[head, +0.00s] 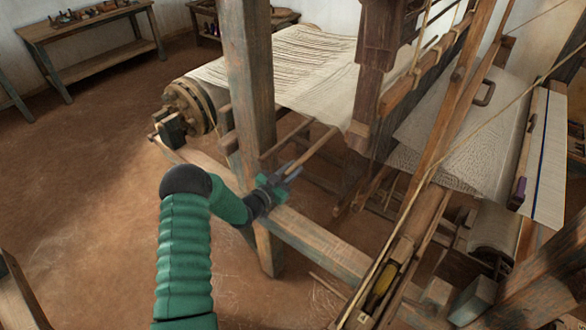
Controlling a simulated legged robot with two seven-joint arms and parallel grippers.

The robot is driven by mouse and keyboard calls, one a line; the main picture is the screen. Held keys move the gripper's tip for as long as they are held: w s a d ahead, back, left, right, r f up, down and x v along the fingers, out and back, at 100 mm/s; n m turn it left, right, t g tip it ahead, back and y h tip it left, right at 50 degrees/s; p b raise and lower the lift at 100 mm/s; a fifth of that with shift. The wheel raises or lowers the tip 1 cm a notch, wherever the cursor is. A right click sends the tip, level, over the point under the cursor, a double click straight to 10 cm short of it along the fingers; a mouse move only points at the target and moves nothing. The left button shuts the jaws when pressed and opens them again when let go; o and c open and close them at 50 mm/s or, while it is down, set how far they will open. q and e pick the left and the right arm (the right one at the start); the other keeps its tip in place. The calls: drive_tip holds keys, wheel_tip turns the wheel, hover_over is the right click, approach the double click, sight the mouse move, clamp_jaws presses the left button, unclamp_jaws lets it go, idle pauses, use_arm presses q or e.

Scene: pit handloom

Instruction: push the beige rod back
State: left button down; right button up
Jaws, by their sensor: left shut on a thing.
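The beige rod (315,149) juts out from the loom below the cloth, beside the thick upright post. Its near end is at my left gripper (289,171). My left gripper, on the green arm coming up from the bottom left, is shut on that end. The fingers partly cover the rod's near end. The rod's far end goes up to the right, below the edge of the pale cloth. My right gripper does not show.
A similar shorter rod (286,139) lies just left of it. The upright post (249,90) stands close to my left wrist, with a lower rail (320,245) below. A wooden beam (425,210) holding a shuttle (382,285) slants at the right. Open floor (90,190) lies left.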

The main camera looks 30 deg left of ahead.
use_arm(q)
drive_tip(key=shift+w+a+r, duration=0.15)
drive_tip(key=shift+a+r, duration=0.1)
drive_tip(key=shift+a, duration=0.25)
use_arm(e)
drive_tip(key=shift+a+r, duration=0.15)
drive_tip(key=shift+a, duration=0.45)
use_arm(q)
drive_tip(key=shift+d+r, duration=0.15)
drive_tip(key=shift+d, duration=0.1)
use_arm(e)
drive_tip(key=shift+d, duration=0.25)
use_arm(q)
drive_tip(key=shift+a, duration=0.1)
